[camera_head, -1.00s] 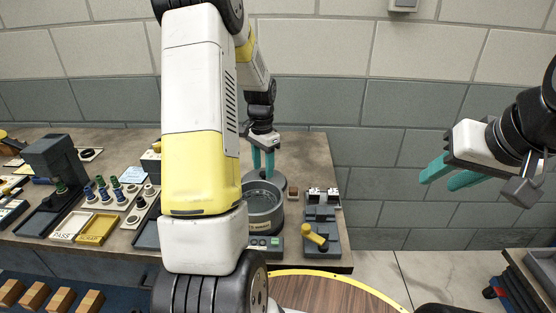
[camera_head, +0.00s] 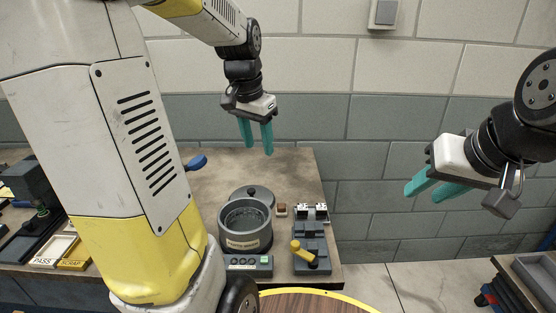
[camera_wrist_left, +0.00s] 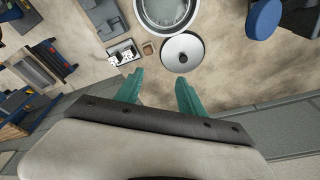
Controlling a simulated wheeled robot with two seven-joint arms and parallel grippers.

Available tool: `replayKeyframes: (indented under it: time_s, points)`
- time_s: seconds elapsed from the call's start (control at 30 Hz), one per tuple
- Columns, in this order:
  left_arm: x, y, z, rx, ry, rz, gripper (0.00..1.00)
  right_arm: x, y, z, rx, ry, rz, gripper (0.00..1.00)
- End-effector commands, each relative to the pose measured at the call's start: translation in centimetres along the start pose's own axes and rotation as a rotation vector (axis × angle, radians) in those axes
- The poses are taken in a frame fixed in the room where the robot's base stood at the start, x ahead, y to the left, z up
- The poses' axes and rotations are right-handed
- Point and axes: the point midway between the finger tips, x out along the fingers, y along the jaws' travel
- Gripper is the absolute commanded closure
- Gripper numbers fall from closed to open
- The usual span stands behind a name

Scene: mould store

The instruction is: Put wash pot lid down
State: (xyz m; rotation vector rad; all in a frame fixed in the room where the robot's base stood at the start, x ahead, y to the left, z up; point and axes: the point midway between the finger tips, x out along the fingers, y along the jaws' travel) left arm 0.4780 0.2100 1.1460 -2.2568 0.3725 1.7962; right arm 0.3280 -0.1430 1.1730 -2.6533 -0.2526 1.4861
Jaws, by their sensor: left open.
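The wash pot lid (camera_head: 259,193) is a grey disc with a dark knob. It lies on the bench just behind the open wash pot (camera_head: 245,227). In the left wrist view the lid (camera_wrist_left: 183,53) lies flat beside the pot rim (camera_wrist_left: 140,14). My left gripper (camera_head: 258,149) is open and empty, raised above the bench behind the lid. Its two teal fingers (camera_wrist_left: 157,84) are apart in the left wrist view, with nothing between them. My right gripper (camera_head: 428,192) is raised at the right, clear of the bench, its teal fingers apart with nothing between them.
A grey fixture with a yellow handle (camera_head: 304,251) stands right of the pot. A small brown block (camera_head: 282,210) sits near the lid. A blue round-topped thing (camera_wrist_left: 265,18) is on the bench's other side. The back of the bench (camera_head: 290,168) is clear.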

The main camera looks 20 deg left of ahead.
Motion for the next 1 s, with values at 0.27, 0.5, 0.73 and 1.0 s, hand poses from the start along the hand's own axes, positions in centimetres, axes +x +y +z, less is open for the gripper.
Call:
replayKeyframes:
  time_s: [0.27, 0.5, 0.73, 1.0]
  points:
    - [-5.1, 8.0, 6.9, -0.188, 0.234, 0.028, 0.54, 0.0, 0.0, 0.0, 0.0, 0.0, 0.0, 0.64]
    - [-5.5, 11.1, 10.4, -0.284, 0.338, 0.069, 0.54, 0.0, 0.0, 0.0, 0.0, 0.0, 0.0, 0.64]
    - [-5.4, 11.5, 10.9, -0.298, 0.35, 0.076, 0.54, 0.0, 0.0, 0.0, 0.0, 0.0, 0.0, 0.64]
    - [-5.5, 11.4, 10.8, -0.297, 0.35, 0.076, 0.54, 0.0, 0.0, 0.0, 0.0, 0.0, 0.0, 0.64]
